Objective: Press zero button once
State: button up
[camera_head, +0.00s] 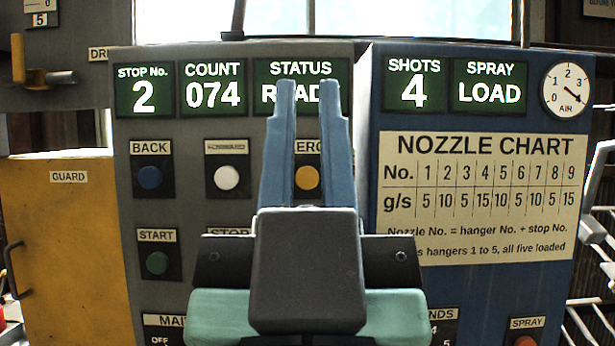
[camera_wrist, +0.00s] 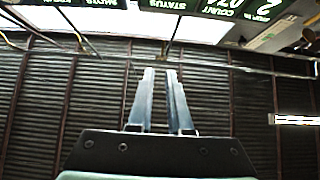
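The zero button (camera_head: 307,178) is a round yellow-orange button on the grey panel, under a partly hidden label that reads "ERO". It shows through the gap between the two blue fingers of my gripper (camera_head: 308,88). The fingers point upward and stand a little apart, with nothing between them that they hold. Their tips overlap the STATUS display in the head view. In the wrist view my gripper (camera_wrist: 160,74) also shows a narrow gap between the fingers, against a dark slatted wall. The zero button is not visible there. I cannot tell how far the fingers are from the panel.
Displays read stop 2, count 074, shots 4, spray LOAD. A yellow guard (camera_head: 65,240) stands left. White racks (camera_head: 600,235) stand right.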

grip_shut()
dwell(1.0)
jog(key=w+a+r+n+y+p, duration=0.1)
jog(key=w+a+n+p, duration=0.25)
jog(key=w+p, duration=1.05)
jog(key=s+d+f+m+g+h+p, duration=0.2)
jog(key=s+f+h+p, duration=0.6)
jog(key=p, duration=1)
jog(key=shift+s+d+f+m+h+p, duration=0.25)
jog(key=shift+s+d+m+h, duration=0.4)
jog(key=shift+s, duration=0.45)
